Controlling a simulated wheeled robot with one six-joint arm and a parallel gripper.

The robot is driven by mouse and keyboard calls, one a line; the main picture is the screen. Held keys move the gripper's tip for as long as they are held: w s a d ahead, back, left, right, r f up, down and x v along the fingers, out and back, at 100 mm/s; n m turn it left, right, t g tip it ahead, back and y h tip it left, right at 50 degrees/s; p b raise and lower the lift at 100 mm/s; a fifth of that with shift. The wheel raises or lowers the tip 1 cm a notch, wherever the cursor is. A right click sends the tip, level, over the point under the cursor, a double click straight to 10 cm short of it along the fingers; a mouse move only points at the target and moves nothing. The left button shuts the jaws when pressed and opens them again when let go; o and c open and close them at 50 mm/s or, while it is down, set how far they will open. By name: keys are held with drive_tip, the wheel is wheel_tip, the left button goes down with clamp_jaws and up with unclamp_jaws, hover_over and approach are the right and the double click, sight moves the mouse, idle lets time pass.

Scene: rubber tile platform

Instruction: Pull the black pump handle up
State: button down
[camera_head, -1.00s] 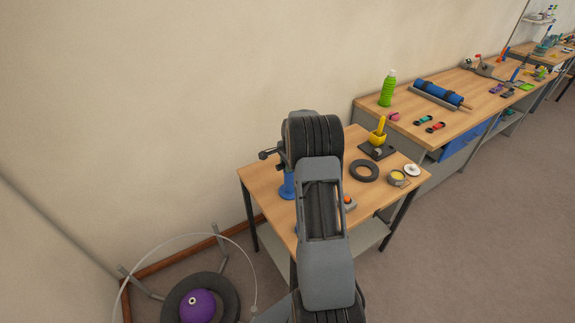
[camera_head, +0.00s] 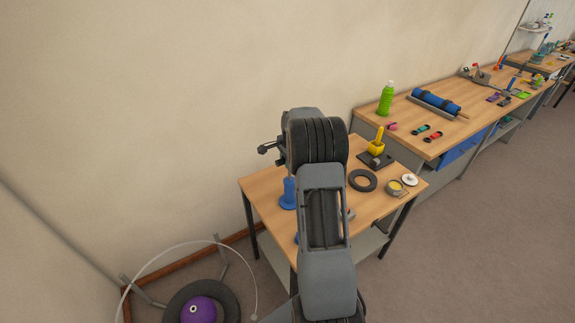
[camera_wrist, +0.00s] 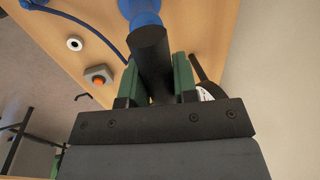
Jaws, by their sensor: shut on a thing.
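The blue pump (camera_head: 289,194) stands on the small wooden table, partly behind my arm in the head view. Its blue body also shows at the top edge of the wrist view (camera_wrist: 140,10). The black pump handle (camera_wrist: 152,50) lies between the green fingers of my gripper (camera_wrist: 155,78), which is shut on it. In the head view a dark end (camera_head: 266,149), apparently of the handle, sticks out left of my arm, above the blue pump. My gripper's fingers are hidden there.
The small table (camera_head: 262,187) also holds a black ring (camera_head: 362,180), a yellow object (camera_head: 377,140) and a grey box with an orange button (camera_wrist: 97,78). The wall is close behind.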

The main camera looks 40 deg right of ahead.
drive_tip(key=shift+w+r, duration=0.1)
drive_tip(key=shift+r, duration=0.25)
drive_tip(key=c, duration=1.3)
unclamp_jaws()
drive_tip(key=o, duration=0.4)
drive_tip(key=shift+f, duration=0.1)
drive_tip(key=s+r, duration=0.1)
drive_tip(key=r, duration=0.3)
drive_tip(key=s+r+b, duration=0.1)
drive_tip(key=r, duration=0.4)
drive_tip(key=s+r+b, duration=0.1)
drive_tip(key=r, duration=0.3)
drive_tip(key=shift+a+r, duration=0.1)
drive_tip(key=shift+r, duration=0.2)
